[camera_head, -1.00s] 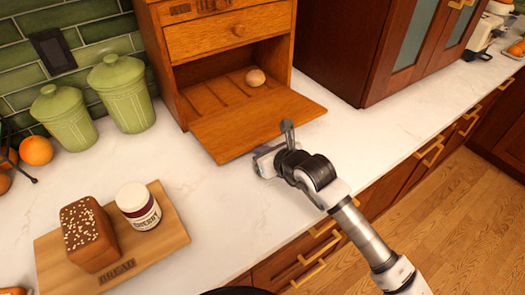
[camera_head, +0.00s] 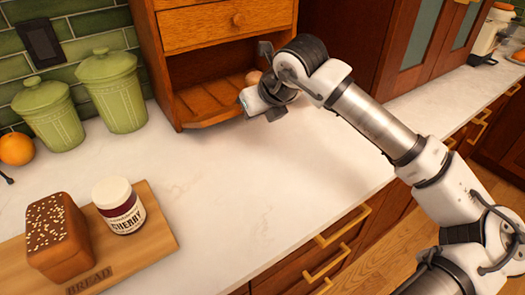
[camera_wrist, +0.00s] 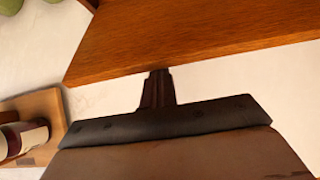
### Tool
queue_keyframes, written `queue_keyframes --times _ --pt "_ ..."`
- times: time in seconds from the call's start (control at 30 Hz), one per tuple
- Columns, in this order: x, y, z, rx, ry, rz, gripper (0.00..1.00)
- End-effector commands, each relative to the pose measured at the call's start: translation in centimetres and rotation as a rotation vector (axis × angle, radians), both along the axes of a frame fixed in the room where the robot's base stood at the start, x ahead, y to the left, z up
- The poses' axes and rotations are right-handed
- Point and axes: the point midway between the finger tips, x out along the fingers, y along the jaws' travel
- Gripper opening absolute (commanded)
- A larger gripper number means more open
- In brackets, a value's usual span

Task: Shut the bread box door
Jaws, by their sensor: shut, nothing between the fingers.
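The wooden bread box (camera_head: 152,60) stands against the back wall in the head view, with its lower compartment open. In the wrist view the door (camera_wrist: 190,45) is a broad brown panel across the top. My gripper (camera_head: 250,100) is shut and empty at the front of the door. In the wrist view my gripper (camera_wrist: 157,75) meets the door's lower edge; I cannot tell whether it touches.
A round roll (camera_head: 253,77) sits in the compartment, partly hidden. Green canisters (camera_head: 112,88) stand left of the box. A cutting board (camera_head: 150,235) with a loaf (camera_head: 60,240) and cherry jar (camera_head: 119,205) lies front left. The counter (camera_head: 240,180) before the box is clear.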

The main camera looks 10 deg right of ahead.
Motion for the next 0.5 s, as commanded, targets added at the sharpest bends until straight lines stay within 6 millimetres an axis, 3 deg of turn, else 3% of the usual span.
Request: queue_keyframes --times 0.03,0.2,0.5 --pt "0.5 0.2 1.6 -0.019 0.035 0.001 0.0" --pt "2.3 0.9 4.5 -0.071 0.183 -0.001 0.0" --pt "5.8 2.1 7.5 -0.082 0.224 -0.001 0.0"
